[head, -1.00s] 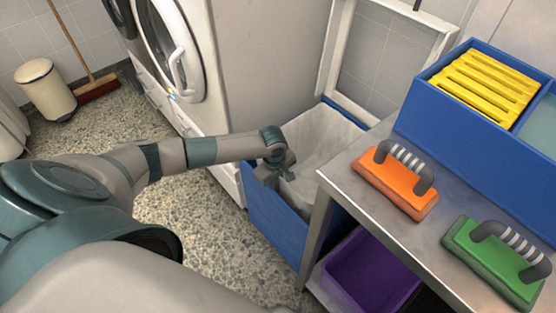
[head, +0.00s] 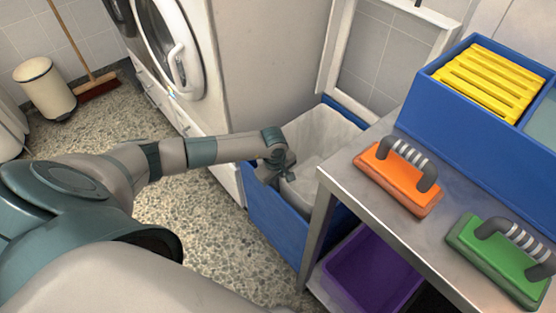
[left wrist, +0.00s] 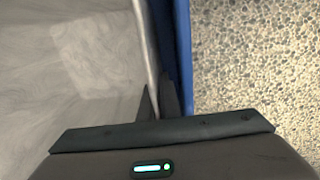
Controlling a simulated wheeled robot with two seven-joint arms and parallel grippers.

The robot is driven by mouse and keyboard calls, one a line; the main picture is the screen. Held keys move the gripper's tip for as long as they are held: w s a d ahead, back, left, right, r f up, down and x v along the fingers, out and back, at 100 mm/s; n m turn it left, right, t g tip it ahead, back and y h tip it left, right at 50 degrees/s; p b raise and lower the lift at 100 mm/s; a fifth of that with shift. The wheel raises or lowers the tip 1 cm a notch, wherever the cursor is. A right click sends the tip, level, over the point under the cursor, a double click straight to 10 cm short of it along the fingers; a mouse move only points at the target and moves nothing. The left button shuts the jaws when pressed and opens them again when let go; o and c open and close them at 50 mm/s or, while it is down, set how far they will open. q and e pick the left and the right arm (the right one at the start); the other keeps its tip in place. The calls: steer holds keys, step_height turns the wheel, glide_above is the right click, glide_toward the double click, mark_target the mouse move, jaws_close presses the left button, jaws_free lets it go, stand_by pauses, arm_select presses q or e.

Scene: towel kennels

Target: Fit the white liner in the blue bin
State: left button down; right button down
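The blue bin (head: 272,218) stands on the floor between the white machine and the metal table. The white liner (head: 325,132) hangs inside it, covering the far inner walls, with a loose fold near my gripper. My left gripper (head: 279,172) is at the bin's near-left rim. In the left wrist view, its fingers (left wrist: 158,98) are close together on the liner's edge (left wrist: 149,50). The outer finger is in the dark gap between the liner and the blue wall (left wrist: 184,50). The liner edge there stands apart from the wall. My right gripper is not in view.
The metal table (head: 335,185) overlaps the bin's right side. It bears an orange brush (head: 392,185), a green brush (head: 490,262) and a blue box with yellow slats (head: 488,85). A purple tub (head: 370,272) sits below. The white machine (head: 265,60) stands behind left.

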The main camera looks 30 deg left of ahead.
arm_select(q)
steer(key=shift+f, duration=0.2)
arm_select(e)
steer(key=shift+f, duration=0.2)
arm_select(q)
steer(key=c, duration=1.9)
jaws_free()
steer(key=shift+s+f, duration=0.1)
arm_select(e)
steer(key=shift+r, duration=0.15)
arm_select(q)
steer(key=shift+r, duration=0.7)
steer(key=r, duration=1.1)
steer(key=s+r, duration=0.1)
steer(key=r, duration=0.4)
steer(key=shift+a+r, duration=0.15)
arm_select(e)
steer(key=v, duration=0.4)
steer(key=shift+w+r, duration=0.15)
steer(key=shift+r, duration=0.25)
